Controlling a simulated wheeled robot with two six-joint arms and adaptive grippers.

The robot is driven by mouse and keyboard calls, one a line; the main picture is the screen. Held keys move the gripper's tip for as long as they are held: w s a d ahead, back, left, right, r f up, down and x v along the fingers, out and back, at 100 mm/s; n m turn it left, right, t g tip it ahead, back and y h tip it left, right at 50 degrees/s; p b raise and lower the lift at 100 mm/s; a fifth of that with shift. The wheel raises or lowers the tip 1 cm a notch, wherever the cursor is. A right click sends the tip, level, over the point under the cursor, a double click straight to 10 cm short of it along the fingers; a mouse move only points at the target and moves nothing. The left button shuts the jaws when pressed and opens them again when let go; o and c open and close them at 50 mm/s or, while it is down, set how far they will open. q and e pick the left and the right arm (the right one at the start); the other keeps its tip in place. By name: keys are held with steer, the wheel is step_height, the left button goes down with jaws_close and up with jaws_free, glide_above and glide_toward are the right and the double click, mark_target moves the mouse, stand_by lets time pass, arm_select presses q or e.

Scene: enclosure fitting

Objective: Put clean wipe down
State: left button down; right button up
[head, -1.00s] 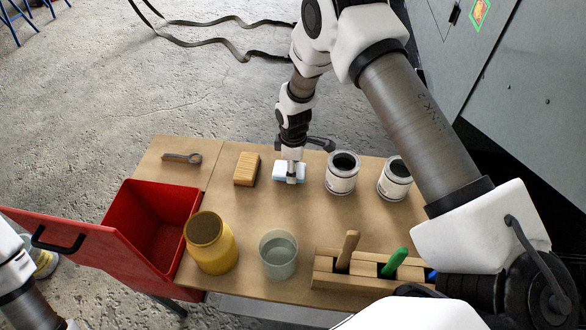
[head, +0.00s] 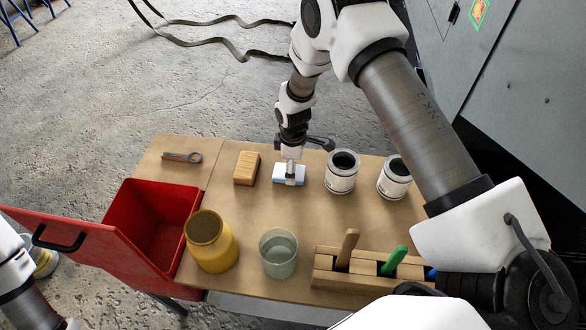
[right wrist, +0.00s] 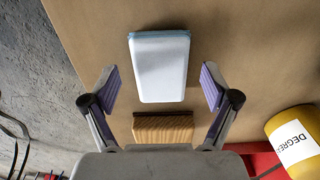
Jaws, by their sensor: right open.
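The clean wipe is a white folded pad with light blue edges (head: 281,179), lying flat on the wooden table between the wood block and a white can. In the right wrist view the wipe (right wrist: 160,66) sits between and beyond the spread fingers, apart from both. My right gripper (head: 291,178) is right above the wipe, open and empty; its fingers also show in the right wrist view (right wrist: 161,86). Only part of my left arm shows at the lower left edge of the head view; its gripper is out of frame.
A wood block (head: 246,168) and wrench (head: 182,157) lie left of the wipe. Two white cans (head: 341,179) stand right. In front are a yellow jar (head: 213,252), a clear cup (head: 279,260) and a wooden tool holder (head: 330,282). An open red bin (head: 119,235) is at left.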

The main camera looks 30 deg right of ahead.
step_height(320, 180, up, 11)
steer(key=b, duration=0.1)
stand_by(0.4)
